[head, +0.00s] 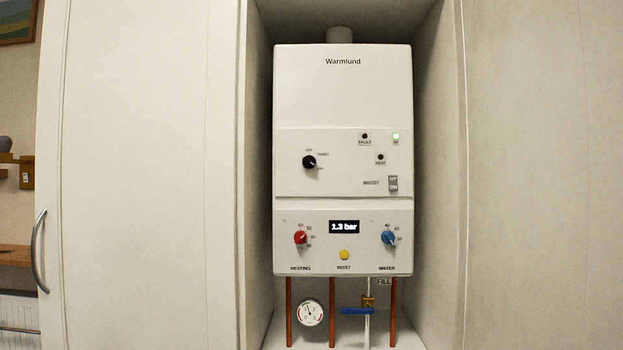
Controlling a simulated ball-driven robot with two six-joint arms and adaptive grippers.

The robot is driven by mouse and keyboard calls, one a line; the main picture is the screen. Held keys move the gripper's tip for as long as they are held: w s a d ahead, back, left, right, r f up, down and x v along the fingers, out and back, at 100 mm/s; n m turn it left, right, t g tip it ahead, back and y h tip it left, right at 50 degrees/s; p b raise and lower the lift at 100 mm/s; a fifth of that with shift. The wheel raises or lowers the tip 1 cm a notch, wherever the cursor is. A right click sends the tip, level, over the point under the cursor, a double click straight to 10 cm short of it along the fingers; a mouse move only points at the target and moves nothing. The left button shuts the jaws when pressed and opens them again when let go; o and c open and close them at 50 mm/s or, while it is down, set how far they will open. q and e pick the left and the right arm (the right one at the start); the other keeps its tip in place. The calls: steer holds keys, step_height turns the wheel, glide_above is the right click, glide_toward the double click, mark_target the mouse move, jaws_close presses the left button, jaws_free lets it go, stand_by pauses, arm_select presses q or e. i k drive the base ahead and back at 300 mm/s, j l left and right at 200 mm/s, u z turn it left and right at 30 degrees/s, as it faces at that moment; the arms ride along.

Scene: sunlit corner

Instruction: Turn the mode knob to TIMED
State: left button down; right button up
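The black mode knob (309,162) is on the middle panel of the white Warmlund boiler (343,90). Around it are small labels: OFF above, TIMED (323,154) at upper right, and one at lower right that looks like ON. The knob's pale pointer mark seems to face the lower-right label. Neither of my grippers shows in the head view.
The boiler hangs in a narrow recess between white panels. Below the mode knob are a red heating knob (300,237), a blue water knob (388,237) and a yellow reset button (344,255). Copper pipes, a gauge (311,313) and a blue-handled valve (357,311) sit underneath.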

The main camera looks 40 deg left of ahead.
mark_target(309, 162)
steer(key=u, duration=1.1)
steer(key=i+j, duration=0.1)
steer(key=j+z, duration=0.05)
steer(key=j, duration=0.05)
